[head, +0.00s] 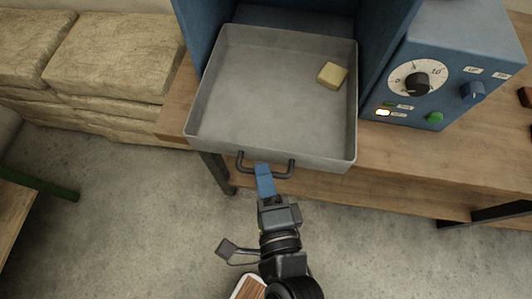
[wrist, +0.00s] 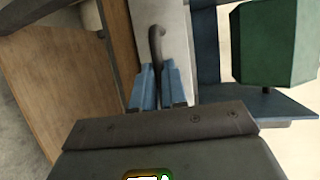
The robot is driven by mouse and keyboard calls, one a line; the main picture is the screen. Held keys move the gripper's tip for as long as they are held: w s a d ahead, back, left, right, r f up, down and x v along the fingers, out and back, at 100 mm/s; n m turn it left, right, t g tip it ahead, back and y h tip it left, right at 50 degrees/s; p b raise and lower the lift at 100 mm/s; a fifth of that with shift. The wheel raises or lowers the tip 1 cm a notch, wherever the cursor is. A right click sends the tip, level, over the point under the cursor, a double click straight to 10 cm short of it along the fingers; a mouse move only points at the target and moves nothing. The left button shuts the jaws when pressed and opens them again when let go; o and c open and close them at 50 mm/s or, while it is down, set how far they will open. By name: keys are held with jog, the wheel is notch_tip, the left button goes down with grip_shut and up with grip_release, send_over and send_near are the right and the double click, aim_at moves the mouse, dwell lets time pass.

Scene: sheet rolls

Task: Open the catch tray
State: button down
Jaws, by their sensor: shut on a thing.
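The catch tray (head: 270,100) is a shallow grey metal tray, pulled well out of the blue machine (head: 384,40) so that its floor shows. A small yellowish block (head: 332,75) lies inside it at the right. A dark bar handle (head: 284,174) is on the tray's front wall. My gripper (head: 264,172) is at the handle, with its blue fingers shut on it. In the wrist view the blue fingers (wrist: 160,85) close on either side of the dark handle (wrist: 156,42). The head view hides part of the handle behind the fingers.
A control box (head: 440,70) with a dial, a blue knob and a green button stands right of the tray on the wooden bench (head: 430,165). Stacked sacks (head: 115,60) lie at the left. A green-framed table (head: 30,195) is at the left edge. Concrete floor is open in front.

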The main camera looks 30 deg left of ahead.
jog(key=shift+s+d, duration=0.2)
jog(key=shift+s, duration=0.4)
jog(key=c, duration=1.2)
grip_release()
jog(key=shift+o, duration=0.2)
jog(key=b+v, duration=0.1)
jog(key=v, duration=0.6)
jog(key=shift+s+d+b, duration=0.25)
jog(key=shift+b, duration=0.15)
jog(key=shift+d+r, duration=0.1)
